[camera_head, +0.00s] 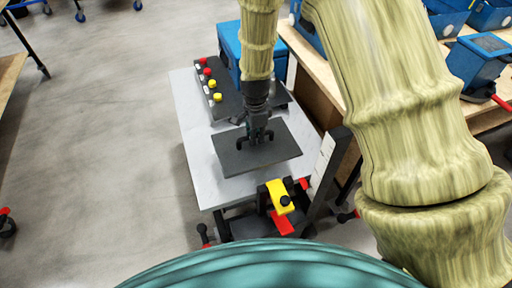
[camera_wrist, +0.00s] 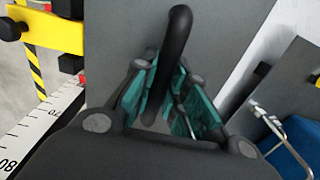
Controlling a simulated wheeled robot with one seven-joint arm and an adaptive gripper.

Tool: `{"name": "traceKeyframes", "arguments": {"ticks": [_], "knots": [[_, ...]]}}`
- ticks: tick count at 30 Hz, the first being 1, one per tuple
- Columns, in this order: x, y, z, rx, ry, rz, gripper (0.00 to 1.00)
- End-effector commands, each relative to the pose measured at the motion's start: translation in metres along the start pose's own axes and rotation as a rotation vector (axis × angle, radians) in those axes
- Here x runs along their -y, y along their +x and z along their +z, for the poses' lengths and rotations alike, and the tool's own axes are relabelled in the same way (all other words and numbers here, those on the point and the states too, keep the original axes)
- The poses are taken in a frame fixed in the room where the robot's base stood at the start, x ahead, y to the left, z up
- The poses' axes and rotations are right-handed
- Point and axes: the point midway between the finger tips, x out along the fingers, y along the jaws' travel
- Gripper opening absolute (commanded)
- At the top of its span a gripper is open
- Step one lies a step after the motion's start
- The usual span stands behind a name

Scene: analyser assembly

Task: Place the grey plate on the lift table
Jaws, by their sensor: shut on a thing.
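The grey plate (camera_head: 228,160) is a flat dark rectangle over the front part of the lift table. The lift table (camera_head: 192,122) has a light grey top. My gripper (camera_head: 258,138) comes down from above and is shut on the plate's handle. In the wrist view the plate (camera_wrist: 118,40) lies behind the black curved handle (camera_wrist: 179,60), which runs between the teal fingers (camera_wrist: 170,105). The plate looks roughly level. I cannot tell whether its underside touches the table top.
A dark panel with red and yellow buttons (camera_head: 207,72) and a blue box (camera_head: 229,48) stand at the table's back. A yellow part with a red lever (camera_head: 279,197) and a white scale (camera_head: 323,162) are at the front right.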

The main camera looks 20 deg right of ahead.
Motion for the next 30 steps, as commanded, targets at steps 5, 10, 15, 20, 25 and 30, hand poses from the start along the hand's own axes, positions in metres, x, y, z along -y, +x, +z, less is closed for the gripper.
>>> {"name": "traceKeyframes", "arguments": {"ticks": [5, 10, 15, 20, 25, 30], "knots": [[0.001, 0.014, 0.001, 0.000, -0.001, -0.001, 0.00], [0.001, 0.035, 0.002, 0.000, -0.002, 0.000, 0.00], [0.001, 0.052, 0.001, 0.000, -0.001, -0.002, 0.00], [0.001, 0.059, 0.000, 0.000, 0.000, -0.002, 0.00], [0.001, 0.064, 0.000, 0.000, 0.000, -0.002, 0.00], [0.000, 0.078, 0.000, 0.000, 0.000, 0.000, 0.00]]}}
